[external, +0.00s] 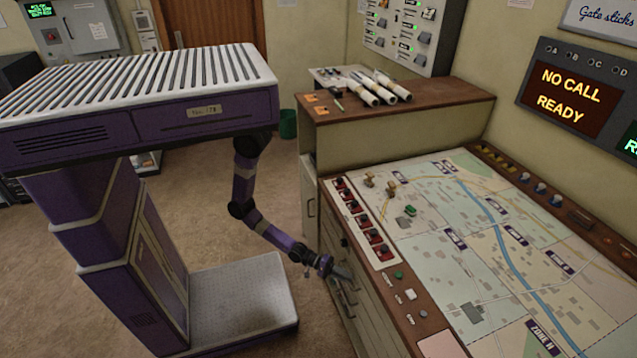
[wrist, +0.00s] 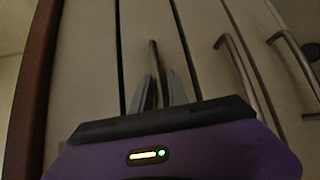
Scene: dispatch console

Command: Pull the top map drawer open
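The external view shows my gripper (external: 343,274) at the console's left front, hiding most of this handle. The drawer looks closed.
The console top holds a map (external: 510,240) and a row of red switches (external: 362,222). A side cabinet (external: 400,135) stands behind.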

